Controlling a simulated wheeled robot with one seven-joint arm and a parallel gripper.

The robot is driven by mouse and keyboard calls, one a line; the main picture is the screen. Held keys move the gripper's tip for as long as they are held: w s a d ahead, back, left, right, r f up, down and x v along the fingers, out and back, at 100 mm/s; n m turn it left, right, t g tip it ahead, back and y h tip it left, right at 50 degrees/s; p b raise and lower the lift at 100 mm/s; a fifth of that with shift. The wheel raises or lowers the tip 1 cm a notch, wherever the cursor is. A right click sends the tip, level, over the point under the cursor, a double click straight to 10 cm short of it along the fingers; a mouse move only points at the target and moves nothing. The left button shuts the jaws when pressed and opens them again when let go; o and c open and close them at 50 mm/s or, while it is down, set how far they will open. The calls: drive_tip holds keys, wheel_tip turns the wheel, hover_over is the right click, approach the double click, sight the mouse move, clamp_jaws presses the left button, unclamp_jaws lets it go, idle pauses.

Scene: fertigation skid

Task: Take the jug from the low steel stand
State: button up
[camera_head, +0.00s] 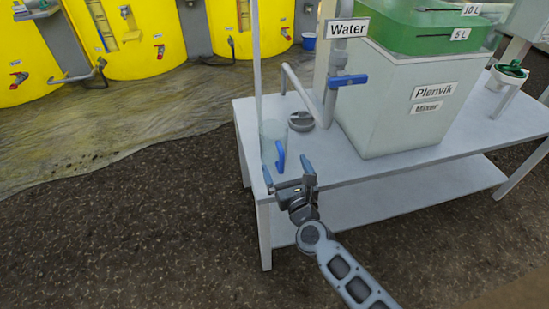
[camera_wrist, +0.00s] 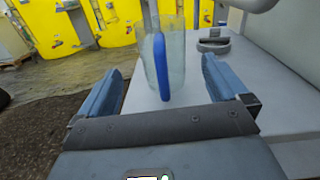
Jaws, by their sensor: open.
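A clear jug (camera_head: 268,134) with a blue handle stands upright at the near left corner of the grey steel stand (camera_head: 375,168). My gripper (camera_head: 290,168) is open at the stand's left front edge, just short of the jug. In the wrist view the jug (camera_wrist: 173,68) stands ahead, between the lines of the two open fingers, with its blue handle facing me. My gripper (camera_wrist: 160,92) holds nothing, and a gap shows between its fingertips and the jug.
A grey round fitting (camera_head: 301,121) lies behind the jug, below the water pipe with its blue valve lever (camera_head: 348,80). A large mixer tank (camera_head: 400,100) stands to the right. Yellow tanks (camera_head: 130,35) stand at the back left. The floor left of the stand is clear.

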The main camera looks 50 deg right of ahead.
sight(277, 146)
drive_tip(key=shift+w+d+f+m, duration=0.15)
drive_tip(key=shift+w+d+m, duration=0.2)
drive_tip(key=shift+w+m, duration=0.1)
drive_tip(key=shift+x, duration=0.9)
drive_tip(key=x, duration=0.5)
drive_tip(key=shift+w+d, duration=0.25)
drive_tip(key=shift+w, duration=0.05)
drive_tip(key=shift+r, duration=0.2)
drive_tip(key=c, duration=0.9)
drive_tip(key=shift+c, duration=0.2)
